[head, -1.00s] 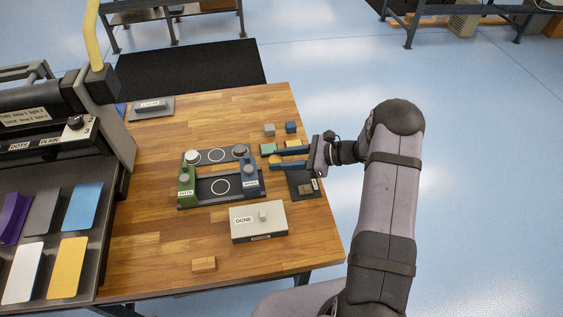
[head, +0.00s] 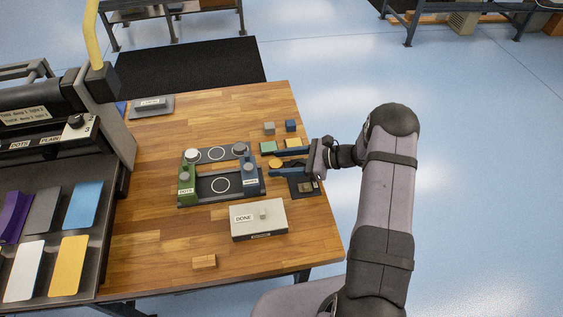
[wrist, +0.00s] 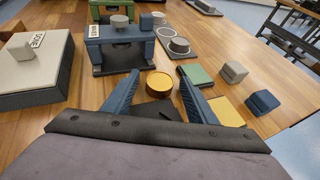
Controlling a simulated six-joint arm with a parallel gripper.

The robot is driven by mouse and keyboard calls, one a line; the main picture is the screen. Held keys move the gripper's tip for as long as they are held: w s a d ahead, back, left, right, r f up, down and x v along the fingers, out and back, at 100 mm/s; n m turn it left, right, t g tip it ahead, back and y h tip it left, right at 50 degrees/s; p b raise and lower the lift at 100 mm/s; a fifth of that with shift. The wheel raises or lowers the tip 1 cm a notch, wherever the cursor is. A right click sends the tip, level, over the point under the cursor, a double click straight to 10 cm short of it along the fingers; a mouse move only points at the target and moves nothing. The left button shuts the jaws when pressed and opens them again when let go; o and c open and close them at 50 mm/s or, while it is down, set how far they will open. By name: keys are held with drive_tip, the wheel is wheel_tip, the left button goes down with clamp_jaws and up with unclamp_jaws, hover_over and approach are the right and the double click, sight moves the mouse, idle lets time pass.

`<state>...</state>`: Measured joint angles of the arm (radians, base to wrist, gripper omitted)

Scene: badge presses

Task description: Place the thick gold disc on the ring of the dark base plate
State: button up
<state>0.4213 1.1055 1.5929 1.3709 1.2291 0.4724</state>
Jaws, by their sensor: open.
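The thick gold disc (head: 275,163) lies at the right part of the table and also shows in the wrist view (wrist: 159,83). My gripper (head: 270,162) is open, with its blue fingers on either side of the disc. In the wrist view the disc sits between and slightly beyond the fingertips (wrist: 158,88), and the fingers look apart from it. The dark base plate (head: 205,190) with a white ring lies between the green press and the blue press, left of my gripper. The ring looks empty in the head view.
A greyer plate with a ring (head: 200,154) lies behind. The blue press (head: 251,174) stands between disc and dark plate. A DONE box (head: 258,221) is in front. Green (wrist: 196,74) and yellow (wrist: 227,110) tiles and grey (wrist: 233,72) and blue (wrist: 262,102) blocks lie right of the disc in the wrist view.

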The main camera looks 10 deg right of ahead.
drive_tip(key=shift+r, duration=0.15)
